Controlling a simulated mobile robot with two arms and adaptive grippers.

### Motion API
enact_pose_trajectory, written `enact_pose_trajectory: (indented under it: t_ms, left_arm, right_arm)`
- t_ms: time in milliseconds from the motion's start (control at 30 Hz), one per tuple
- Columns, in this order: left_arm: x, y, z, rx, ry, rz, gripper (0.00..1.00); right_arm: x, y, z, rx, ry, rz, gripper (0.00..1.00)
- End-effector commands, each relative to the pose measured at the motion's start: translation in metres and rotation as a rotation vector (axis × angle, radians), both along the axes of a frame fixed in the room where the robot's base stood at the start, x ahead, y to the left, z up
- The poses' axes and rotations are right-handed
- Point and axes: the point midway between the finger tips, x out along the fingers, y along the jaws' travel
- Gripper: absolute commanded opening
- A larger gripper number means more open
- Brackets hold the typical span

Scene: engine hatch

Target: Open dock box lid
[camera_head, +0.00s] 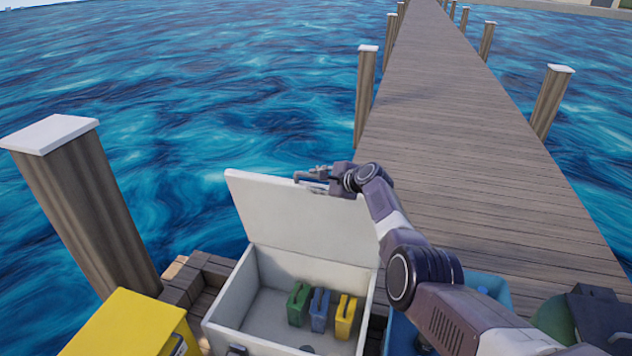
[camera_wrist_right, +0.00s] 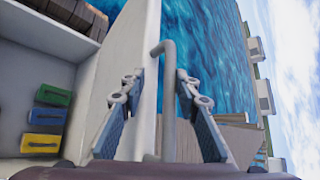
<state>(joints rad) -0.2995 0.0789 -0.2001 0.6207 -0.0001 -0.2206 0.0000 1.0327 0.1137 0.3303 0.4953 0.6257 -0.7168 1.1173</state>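The white dock box (camera_head: 229,300) stands on the dock with its lid (camera_head: 300,215) raised, leaning back a little past upright. The inside is in plain view. My right gripper (camera_head: 312,178) is at the lid's top edge. In the right wrist view, my right gripper (camera_wrist_right: 160,88) has its fingers spread apart, one on each side of the lid (camera_wrist_right: 143,75) edge and a bent grey handle bar (camera_wrist_right: 169,95). I see a gap between the fingers and the bar. My left gripper is not in view.
Green (camera_head: 299,303), blue (camera_head: 319,310) and yellow (camera_head: 345,317) containers stand inside the box. A yellow box (camera_head: 125,325) is at the left and a blue bin (camera_head: 400,335) at the right. Wooden posts (camera_head: 80,200) edge the dock; water lies behind the lid. The walkway (camera_head: 440,110) is clear.

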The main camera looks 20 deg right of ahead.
Motion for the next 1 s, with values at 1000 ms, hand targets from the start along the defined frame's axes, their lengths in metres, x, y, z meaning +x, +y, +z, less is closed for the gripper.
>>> enact_pose_trajectory:
  t_ms: [1000]
  left_arm:
    - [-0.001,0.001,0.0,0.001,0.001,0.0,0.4]
  right_arm:
    - [-0.043,-0.016,0.022,-0.001,0.0,-0.001,0.29]
